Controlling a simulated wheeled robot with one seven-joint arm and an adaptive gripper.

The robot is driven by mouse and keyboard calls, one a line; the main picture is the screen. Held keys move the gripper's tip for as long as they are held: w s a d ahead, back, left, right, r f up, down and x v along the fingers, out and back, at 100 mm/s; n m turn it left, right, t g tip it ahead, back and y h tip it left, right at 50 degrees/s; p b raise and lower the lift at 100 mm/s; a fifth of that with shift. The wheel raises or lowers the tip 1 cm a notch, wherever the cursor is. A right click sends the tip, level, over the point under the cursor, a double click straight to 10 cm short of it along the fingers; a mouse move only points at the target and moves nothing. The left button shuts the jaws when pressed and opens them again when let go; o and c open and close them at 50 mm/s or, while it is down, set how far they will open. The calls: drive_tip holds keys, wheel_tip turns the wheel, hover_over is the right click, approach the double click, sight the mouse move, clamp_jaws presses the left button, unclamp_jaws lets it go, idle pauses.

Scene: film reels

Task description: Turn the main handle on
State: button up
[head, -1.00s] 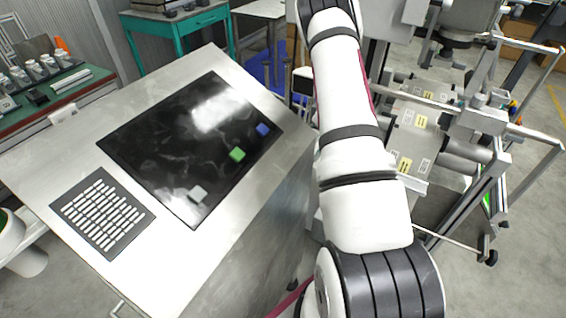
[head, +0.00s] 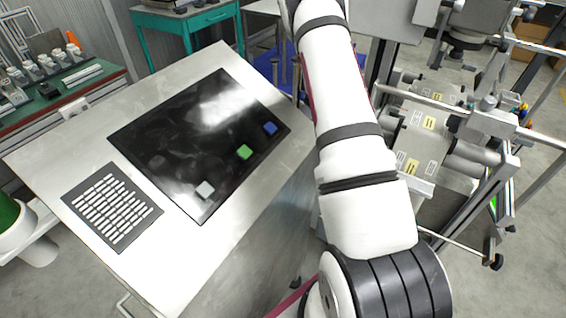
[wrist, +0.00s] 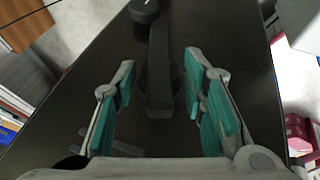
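A black handle (wrist: 159,72) shows in the wrist view, a long bar with a rounded knob at its far end, on a dark flat panel (wrist: 225,50). My gripper (wrist: 162,88) is open, its teal-padded fingers on the left and right of the handle bar. Gaps show between the pads and the bar, so it is not gripped. How deep the fingers reach around the bar is hard to tell. In the head view my arm runs up past the top edge, and neither my gripper nor the handle shows there.
A metal console (head: 80,145) with a black screen (head: 165,135) and a slotted grille (head: 112,208) stands left of my arm. A roller machine (head: 480,125) stands to the right. A teal table (head: 185,20) is behind. Bare floor shows at lower right.

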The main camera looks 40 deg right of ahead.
clamp_jaws()
drive_tip(key=shift+s+d+t+y+p, duration=0.1)
drive_tip(key=shift+s+t+y+p, duration=0.25)
drive_tip(key=shift+t+p, duration=0.45)
drive_tip(key=shift+f+n+t+y, duration=0.2)
drive_tip(key=shift+n+t+y, duration=0.25)
drive_tip(key=shift+t, duration=0.55)
drive_tip(key=shift+w, duration=0.1)
